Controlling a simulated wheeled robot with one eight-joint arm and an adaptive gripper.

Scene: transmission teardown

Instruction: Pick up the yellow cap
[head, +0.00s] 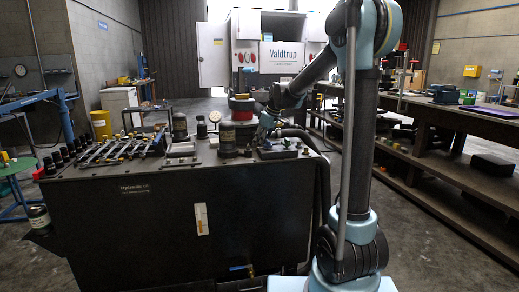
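I cannot make out the yellow cap for certain. Small yellow spots (157,128) show among the fittings on top of the dark hydraulic unit (120,215), too small to identify. My arm reaches down from the right, and my gripper (266,128) is low over the right part of the unit's top. It is near a dark cylindrical part (227,140) on its left and a low dark block (278,151) in front of it. The fingers are too small and dark to tell whether they are open or hold anything.
Valve fittings and rods (105,150) crowd the unit's left top. A round gauge (214,117) and a dark canister (180,126) stand behind. A yellow bin (101,124) is on the floor at left. A long workbench (450,115) runs along the right, with open floor between.

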